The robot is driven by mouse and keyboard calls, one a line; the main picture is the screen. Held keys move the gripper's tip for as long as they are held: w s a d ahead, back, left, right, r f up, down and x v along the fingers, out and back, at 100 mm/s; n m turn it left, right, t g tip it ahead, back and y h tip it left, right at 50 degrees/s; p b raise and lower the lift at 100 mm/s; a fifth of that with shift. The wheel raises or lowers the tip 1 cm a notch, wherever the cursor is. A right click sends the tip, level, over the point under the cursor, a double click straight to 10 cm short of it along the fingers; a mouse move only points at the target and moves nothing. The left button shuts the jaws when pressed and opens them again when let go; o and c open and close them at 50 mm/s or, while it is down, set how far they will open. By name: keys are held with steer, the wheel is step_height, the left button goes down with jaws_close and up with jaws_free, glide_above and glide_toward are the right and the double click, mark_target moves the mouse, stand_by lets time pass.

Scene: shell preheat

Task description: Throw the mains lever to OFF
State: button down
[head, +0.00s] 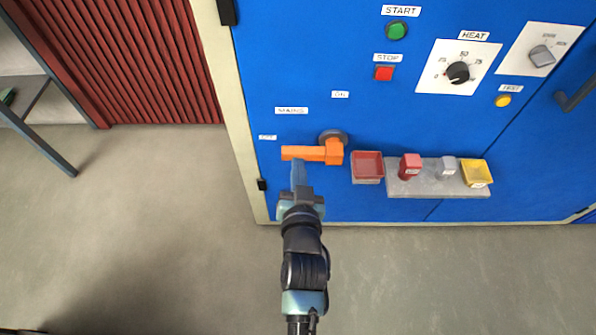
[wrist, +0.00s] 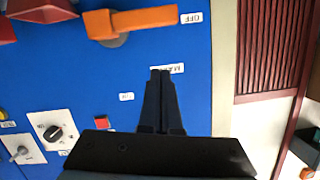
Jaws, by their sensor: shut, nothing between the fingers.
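The orange mains lever (head: 312,153) is on the blue cabinet front, on a round grey pivot. Its handle lies about level and points left, its end near the OFF label (head: 267,138). The ON label (head: 340,94) is above the pivot and the MAINS label (head: 291,111) is up and left of it. In the wrist view, which is upside down, the lever (wrist: 145,20) points at the OFF label (wrist: 192,18). My gripper (head: 298,165) is shut and empty. Its fingertips (wrist: 160,72) show near the MAINS label in the wrist view, with a gap to the lever.
Right of the lever are a red tray (head: 367,166) and a grey shelf (head: 425,189) with a red block, a grey block and a yellow tray (head: 476,173). Above are START, STOP (head: 384,73) and HEAT (head: 458,72) controls. Open floor (head: 150,220) lies to the left.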

steer(key=shift+v, duration=1.25)
